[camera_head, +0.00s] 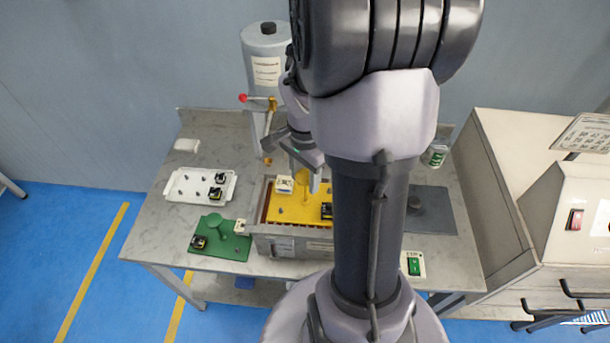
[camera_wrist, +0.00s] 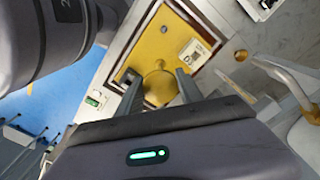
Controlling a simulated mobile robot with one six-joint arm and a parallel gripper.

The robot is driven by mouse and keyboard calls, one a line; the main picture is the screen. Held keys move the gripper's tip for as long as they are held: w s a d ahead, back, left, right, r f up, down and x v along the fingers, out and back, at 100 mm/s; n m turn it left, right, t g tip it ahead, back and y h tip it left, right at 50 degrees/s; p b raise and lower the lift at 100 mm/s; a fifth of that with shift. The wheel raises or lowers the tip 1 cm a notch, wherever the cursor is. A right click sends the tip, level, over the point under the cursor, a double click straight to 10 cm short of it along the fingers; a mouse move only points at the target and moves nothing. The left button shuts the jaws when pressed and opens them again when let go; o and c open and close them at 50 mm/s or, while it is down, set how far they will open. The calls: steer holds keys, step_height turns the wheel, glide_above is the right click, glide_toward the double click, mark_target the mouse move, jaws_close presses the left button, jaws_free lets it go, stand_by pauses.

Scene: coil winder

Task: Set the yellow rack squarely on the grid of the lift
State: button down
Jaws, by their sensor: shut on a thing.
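The yellow rack (camera_head: 288,210) sits in or over the opening of the grey box-like lift (camera_head: 290,244) on the table. A thin dark-red border shows around the rack in the wrist view (camera_wrist: 150,47). Whether it rests flat on the grid cannot be told. A yellow upright handle stands at the rack's middle. My gripper (camera_wrist: 160,90) is shut on that handle, its fingers on either side of it. The rack carries a white labelled block, a black part and a small grey part. My arm hides the right side of the rack and lift in the head view.
A white tray (camera_head: 172,186) with small parts and a green plate (camera_head: 232,243) with a post lie to the left.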

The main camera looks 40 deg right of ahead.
steer(key=shift+f, duration=0.3)
steer(key=c, duration=0.7)
jaws_free()
step_height(320, 180, up, 18)
steer(key=p, duration=0.5)
steer(key=shift+f, duration=0.25)
